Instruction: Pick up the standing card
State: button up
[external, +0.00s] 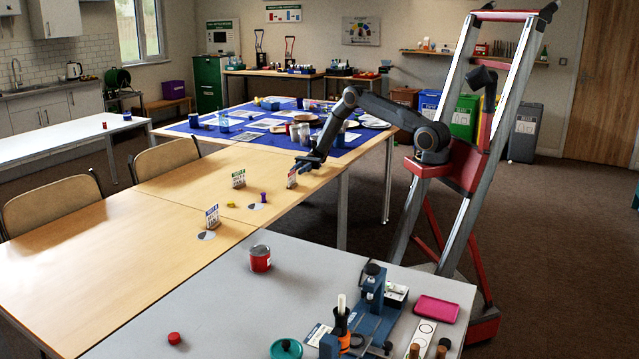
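Several small standing cards are on the wooden table (150,212). A card with a green top (238,179) stands near the table's middle. A card with a blue top (212,216) stands nearer the front, beside a grey round disc (206,236). Another card, seen nearly edge-on (292,178), stands near the table's right edge. My gripper (306,164) is low over the right edge, just above and right of this card. I cannot tell whether it touches the card, or whether its fingers are open or shut.
A purple peg (263,197) and a small yellow piece (231,205) lie near the cards. Behind is a crowded table with a blue cloth (215,132). The grey front table (210,305) holds a red can (260,258) and a blue press (372,310). The wooden table's left part is clear.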

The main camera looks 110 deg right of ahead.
aim_at(292, 184)
jog(key=p+x, duration=0.1)
jog(key=x, duration=0.5)
jog(key=shift+w+a+p, duration=0.15)
jog(key=shift+w+p, duration=0.1)
jog(key=shift+p, duration=0.15)
jog(key=shift+f, duration=0.1)
grip_shut()
